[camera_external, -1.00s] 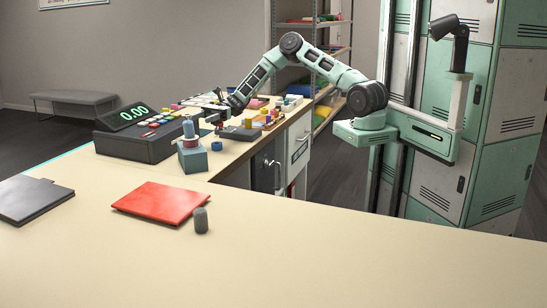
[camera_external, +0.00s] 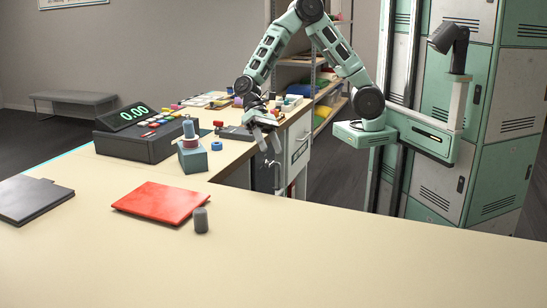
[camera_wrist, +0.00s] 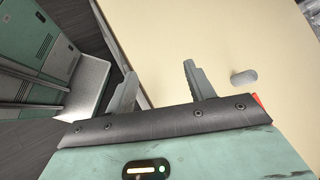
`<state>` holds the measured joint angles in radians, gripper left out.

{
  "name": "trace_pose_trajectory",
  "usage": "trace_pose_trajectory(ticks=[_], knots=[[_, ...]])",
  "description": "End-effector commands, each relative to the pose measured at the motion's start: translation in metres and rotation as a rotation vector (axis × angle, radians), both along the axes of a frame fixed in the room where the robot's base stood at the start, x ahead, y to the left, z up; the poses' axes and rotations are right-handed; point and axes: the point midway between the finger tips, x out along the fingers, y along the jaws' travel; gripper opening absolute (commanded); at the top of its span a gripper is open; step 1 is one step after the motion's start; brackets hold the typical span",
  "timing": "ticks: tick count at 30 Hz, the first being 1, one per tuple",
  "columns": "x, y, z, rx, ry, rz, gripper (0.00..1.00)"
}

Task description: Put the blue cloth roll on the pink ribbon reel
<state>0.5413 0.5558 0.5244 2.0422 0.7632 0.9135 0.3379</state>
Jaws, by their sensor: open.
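The blue cloth roll (camera_external: 188,128) stands upright on top of the pink ribbon reel (camera_external: 190,142), which rests on a blue-grey block (camera_external: 193,160) at the counter's inner corner. The roll looks upright, with nothing holding it. My gripper (camera_external: 269,142) is open and empty, to the right of this stack and clear of it, near the counter's edge. In the wrist view my gripper (camera_wrist: 158,85) shows its two fingers apart with nothing between them. The roll and reel are not in the wrist view.
A blue ring (camera_external: 217,146) lies beside the block. A register (camera_external: 148,137) stands left of the stack. A red folder (camera_external: 161,201) and a grey cylinder (camera_external: 201,220) are on the front counter, which is otherwise mostly clear. Small colourful items sit on the back counter.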

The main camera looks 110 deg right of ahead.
Motion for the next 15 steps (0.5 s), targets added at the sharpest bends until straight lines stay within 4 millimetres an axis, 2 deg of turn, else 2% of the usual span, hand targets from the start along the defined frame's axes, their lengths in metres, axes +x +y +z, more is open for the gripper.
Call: trace_pose_trajectory(ticks=[1,3,6,9,12,15], knots=[[-0.028,0.027,0.002,-0.078,-0.051,0.143,0.54],[-0.063,0.051,0.002,-0.171,-0.128,0.328,0.54],[-0.113,0.074,0.004,-0.288,-0.249,0.591,0.54],[-0.159,0.086,0.007,-0.387,-0.384,0.852,0.54],[-0.197,0.089,0.01,-0.46,-0.52,1.092,0.54],[-0.226,0.087,0.013,-0.509,-0.64,1.288,0.54]])
